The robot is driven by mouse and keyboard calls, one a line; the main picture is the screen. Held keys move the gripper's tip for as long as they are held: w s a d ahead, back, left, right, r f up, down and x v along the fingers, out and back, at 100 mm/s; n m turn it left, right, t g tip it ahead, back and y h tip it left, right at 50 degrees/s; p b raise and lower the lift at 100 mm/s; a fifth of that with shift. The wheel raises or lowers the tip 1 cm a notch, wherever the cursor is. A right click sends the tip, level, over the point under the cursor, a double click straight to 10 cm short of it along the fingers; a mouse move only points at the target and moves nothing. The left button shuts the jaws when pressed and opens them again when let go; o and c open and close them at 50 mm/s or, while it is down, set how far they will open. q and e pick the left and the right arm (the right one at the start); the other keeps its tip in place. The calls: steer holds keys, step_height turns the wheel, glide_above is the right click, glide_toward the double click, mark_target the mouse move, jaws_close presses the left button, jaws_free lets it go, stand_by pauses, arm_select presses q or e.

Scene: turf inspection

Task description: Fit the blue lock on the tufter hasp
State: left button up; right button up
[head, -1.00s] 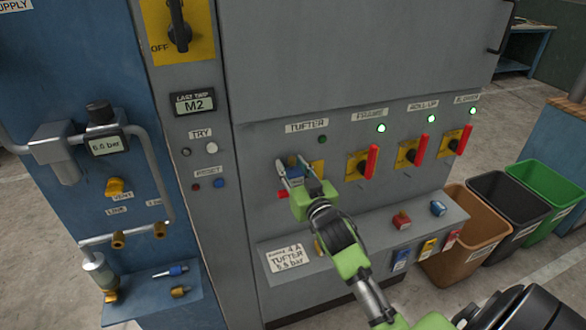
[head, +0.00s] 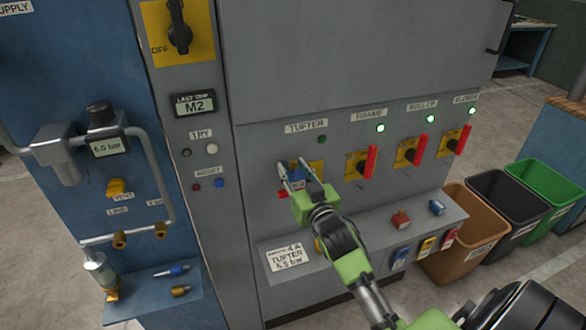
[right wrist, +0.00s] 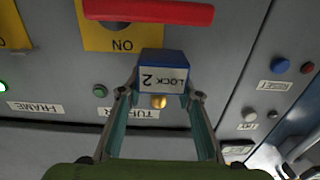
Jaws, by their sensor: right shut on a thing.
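My right gripper (head: 293,168) is at the tufter switch, under the TUFTER label (head: 306,126). It is shut on the blue lock (right wrist: 163,72), which reads LOCK 2 upside down in the right wrist view. A brass part (right wrist: 159,102) shows at the lock's edge between my fingers. The tufter switch has a yellow plate (head: 317,168) and a red handle (right wrist: 150,13) lying crosswise, close to the lock. The hasp and the lock's shackle are hidden, so I cannot tell whether they engage. My left gripper is not in view.
Three switches with upright red handles (head: 370,161) and lit green lamps stand to the right. Bins (head: 467,232) stand at right; a blue supply panel (head: 60,220) is at left.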

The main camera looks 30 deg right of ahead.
steer(key=shift+r, duration=0.15)
stand_by(0.4)
steer(key=shift+x, duration=0.85)
stand_by(0.4)
steer(key=shift+p, duration=0.45)
steer(key=shift+w+r, duration=0.1)
steer(key=shift+r, duration=0.2)
stand_by(1.0)
steer(key=o, duration=1)
steer(key=shift+r, duration=0.1)
steer(key=o, duration=0.4)
steer(key=shift+w+d+f, duration=0.1)
steer(key=shift+w+f, duration=0.1)
steer(key=shift+w, duration=0.05)
steer(key=shift+s+f, duration=0.15)
steer(key=shift+f, duration=0.05)
